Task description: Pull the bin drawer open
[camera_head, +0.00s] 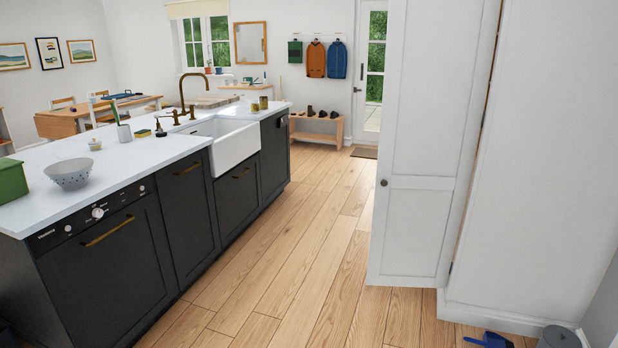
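The kitchen island has dark fronts along its side. A narrow tall front (190,215) with a horizontal brass handle (187,168) stands between the dishwasher and the sink; it looks like a pull-out and may be the bin drawer, but no bin shows. It appears closed, flush with its neighbours. Another dark front (237,200) with a brass handle is under the sink, also closed. Neither of my grippers is in view.
The dishwasher (108,265) with a brass handle is at the near left, closed. A white door (425,150) stands open on the right. The wooden floor (285,255) between is clear. A grey bin-like object (559,338) and a blue item (488,341) are at lower right.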

